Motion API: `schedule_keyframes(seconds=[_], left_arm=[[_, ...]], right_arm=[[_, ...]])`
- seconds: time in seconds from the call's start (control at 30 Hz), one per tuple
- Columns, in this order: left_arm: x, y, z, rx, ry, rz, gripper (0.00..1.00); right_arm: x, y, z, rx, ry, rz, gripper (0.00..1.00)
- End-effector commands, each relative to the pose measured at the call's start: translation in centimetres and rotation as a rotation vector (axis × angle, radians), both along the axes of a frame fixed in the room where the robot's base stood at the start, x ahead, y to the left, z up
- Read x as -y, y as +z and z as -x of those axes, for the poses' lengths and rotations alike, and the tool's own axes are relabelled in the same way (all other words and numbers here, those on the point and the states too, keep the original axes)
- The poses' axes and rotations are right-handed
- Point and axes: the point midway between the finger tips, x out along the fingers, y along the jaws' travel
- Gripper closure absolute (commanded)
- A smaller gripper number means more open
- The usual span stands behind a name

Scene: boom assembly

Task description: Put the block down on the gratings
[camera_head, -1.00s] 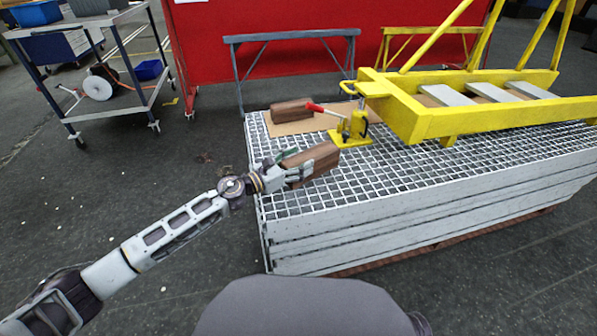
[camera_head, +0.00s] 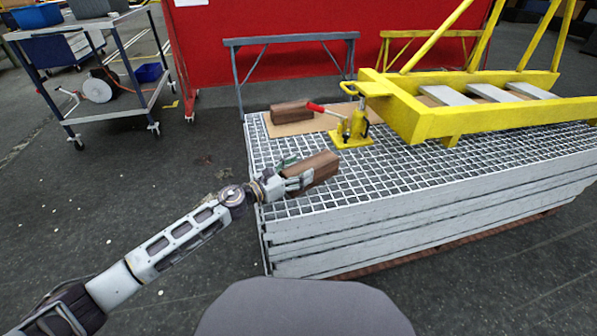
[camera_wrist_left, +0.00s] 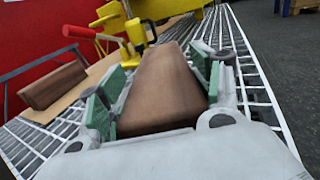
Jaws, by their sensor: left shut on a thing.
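A brown wooden block (camera_head: 319,169) is between the fingers of my left gripper (camera_head: 298,178), which is shut on it. In the left wrist view the block (camera_wrist_left: 162,88) lies lengthwise between the green-padded fingers. The gratings (camera_head: 400,172) are a stack of grey metal grids. The block is over their near left part, low to the top surface; I cannot tell whether it touches. My right gripper is not in view.
A second brown block (camera_head: 291,112) lies on a tan board (camera_head: 300,128) at the back left of the gratings. A yellow jack (camera_head: 351,128) with a red handle stands behind the held block. A yellow boom frame (camera_head: 450,122) rests at the right.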

Motion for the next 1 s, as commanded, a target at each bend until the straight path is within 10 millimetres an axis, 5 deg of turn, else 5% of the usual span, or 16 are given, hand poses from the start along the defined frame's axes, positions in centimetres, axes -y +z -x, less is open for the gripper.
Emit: schedule_keyframes(seconds=[0.17,0.2,0.37,1.0], left_arm=[[0.03,-0.05,-0.04,0.003,0.0,0.002,0.79],[0.01,-0.2,0.0,0.0,0.0,0.0,0.3],[0.01,-0.17,0.0,0.0,0.0,0.0,0.11],[-0.37,-0.02,0.3,-0.001,0.001,0.001,0.11]], right_arm=[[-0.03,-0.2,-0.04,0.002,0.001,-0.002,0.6],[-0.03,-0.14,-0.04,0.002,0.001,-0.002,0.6],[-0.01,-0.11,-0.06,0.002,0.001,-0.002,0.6],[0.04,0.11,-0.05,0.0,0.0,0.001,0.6]])
